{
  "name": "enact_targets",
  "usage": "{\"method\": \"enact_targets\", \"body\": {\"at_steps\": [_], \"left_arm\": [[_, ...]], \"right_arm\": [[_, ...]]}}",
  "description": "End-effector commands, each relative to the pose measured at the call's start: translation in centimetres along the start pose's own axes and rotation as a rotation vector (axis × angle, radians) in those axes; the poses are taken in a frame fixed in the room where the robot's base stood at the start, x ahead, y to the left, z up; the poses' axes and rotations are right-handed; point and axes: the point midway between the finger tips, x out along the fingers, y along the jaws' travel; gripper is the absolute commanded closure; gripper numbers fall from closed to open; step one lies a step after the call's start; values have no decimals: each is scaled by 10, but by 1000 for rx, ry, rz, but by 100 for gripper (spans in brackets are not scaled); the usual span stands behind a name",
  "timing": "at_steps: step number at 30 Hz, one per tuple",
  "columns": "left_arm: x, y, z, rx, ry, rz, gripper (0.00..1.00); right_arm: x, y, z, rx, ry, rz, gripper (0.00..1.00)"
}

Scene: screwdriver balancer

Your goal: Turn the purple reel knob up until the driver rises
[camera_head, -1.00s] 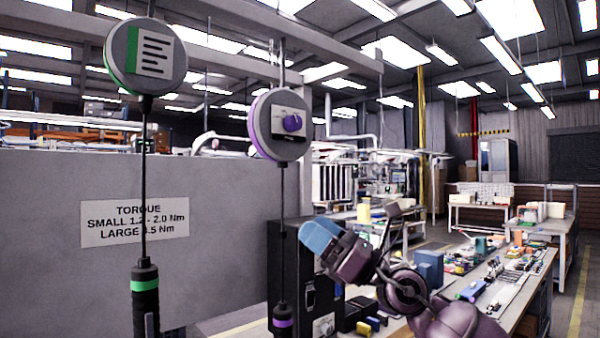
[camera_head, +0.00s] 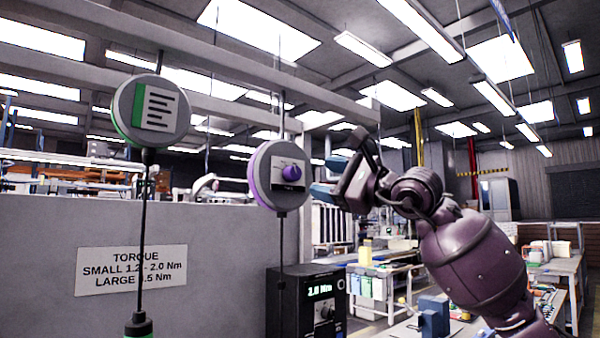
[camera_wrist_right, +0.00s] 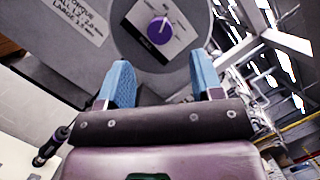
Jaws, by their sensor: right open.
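The reel's cord (camera_head: 281,240) hangs straight down; the purple-banded driver is not visible in the head view. My left gripper is not in view.
A green-rimmed reel (camera_head: 150,110) hangs to the left, with its green-banded driver (camera_head: 138,325) below. A grey panel with a torque sign (camera_head: 131,270) stands behind. A black box with a lit display (camera_head: 318,292) stands below the purple reel. Benches lie to the right.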

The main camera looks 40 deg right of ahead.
Motion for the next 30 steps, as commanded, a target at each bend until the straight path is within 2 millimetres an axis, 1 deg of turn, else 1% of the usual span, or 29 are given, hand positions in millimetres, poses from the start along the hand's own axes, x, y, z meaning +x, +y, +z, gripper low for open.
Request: {"method": "enact_targets", "body": {"at_steps": [1,9,15,19,27,28,30], "left_arm": [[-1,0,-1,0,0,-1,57],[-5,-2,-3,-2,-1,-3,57],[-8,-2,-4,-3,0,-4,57],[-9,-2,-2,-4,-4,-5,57],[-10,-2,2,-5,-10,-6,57],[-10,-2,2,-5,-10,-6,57],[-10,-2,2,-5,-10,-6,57]], "right_arm": [[7,-3,2,2,-4,-2,40],[44,-1,3,1,-4,0,40],[64,-1,1,1,-2,-1,40],[69,0,1,0,-2,0,40],[70,1,1,0,-2,1,40],[70,1,1,0,-1,1,43],[70,1,1,0,-1,1,54]]}}
